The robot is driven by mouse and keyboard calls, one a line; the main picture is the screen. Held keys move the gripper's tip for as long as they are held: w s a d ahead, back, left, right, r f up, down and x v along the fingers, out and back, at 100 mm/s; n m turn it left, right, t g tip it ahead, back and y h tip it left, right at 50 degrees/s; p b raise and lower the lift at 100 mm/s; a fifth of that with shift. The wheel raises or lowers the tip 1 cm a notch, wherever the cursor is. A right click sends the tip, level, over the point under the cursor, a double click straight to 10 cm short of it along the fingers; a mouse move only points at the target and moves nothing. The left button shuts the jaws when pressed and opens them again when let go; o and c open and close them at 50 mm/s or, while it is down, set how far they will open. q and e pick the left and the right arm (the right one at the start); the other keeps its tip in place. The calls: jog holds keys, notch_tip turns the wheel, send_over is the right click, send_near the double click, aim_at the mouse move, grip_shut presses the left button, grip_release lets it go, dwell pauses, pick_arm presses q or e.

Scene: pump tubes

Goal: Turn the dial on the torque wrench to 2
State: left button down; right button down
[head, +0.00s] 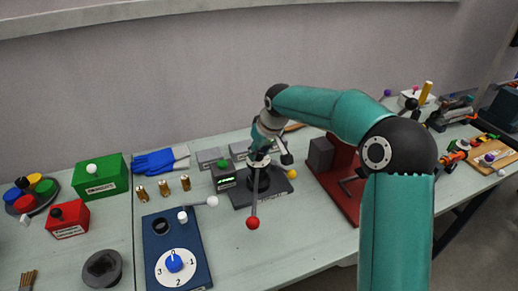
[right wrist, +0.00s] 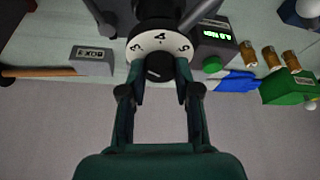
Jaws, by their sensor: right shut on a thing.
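The torque wrench stands upright on a dark base (head: 272,190) in the middle of the table. Its dial (right wrist: 160,40), a white ring with black numbers around a black knob, shows in the right wrist view; a 4 is readable at its middle, the side numbers less clearly. My right gripper (head: 264,150) comes down on the wrench top from behind. In the right wrist view its fingers (right wrist: 161,76) are shut on the dial from both sides. In the head view the gripper and arm hide the dial. My left gripper is not in view.
A small box with a green readout (head: 225,178) stands left of the wrench. A red-ball lever (head: 253,222) sticks out in front. A blue panel with a numbered knob (head: 174,261) lies front left, with brass pieces (head: 164,188) behind it. A red stand (head: 340,185) is at right.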

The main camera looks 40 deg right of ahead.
jog(key=n+y, duration=0.1)
jog(key=n, duration=0.1)
jog(key=n+p, duration=0.1)
jog(key=n, duration=0.1)
jog(key=shift+d+r+n+y+p, duration=0.2)
jog(key=shift+n+y+p, duration=0.1)
jog(key=shift+y, duration=0.1)
jog(key=n+g+y+p, duration=0.1)
jog(key=n, duration=0.2)
jog(key=shift+w+n, duration=0.1)
jog(key=shift+n, duration=0.3)
jog(key=n+g+y+p, duration=0.1)
jog(key=n+p, duration=0.1)
jog(key=n, duration=0.1)
jog(key=shift+d, duration=0.1)
jog(key=shift+w+n+g+p, duration=0.1)
jog(key=shift+n+g+p, duration=0.3)
jog(key=shift+n+p, duration=0.7)
jog(key=shift+f+n, duration=0.1)
jog(key=shift+n, duration=0.2)
jog(key=c, duration=0.8)
grip_release()
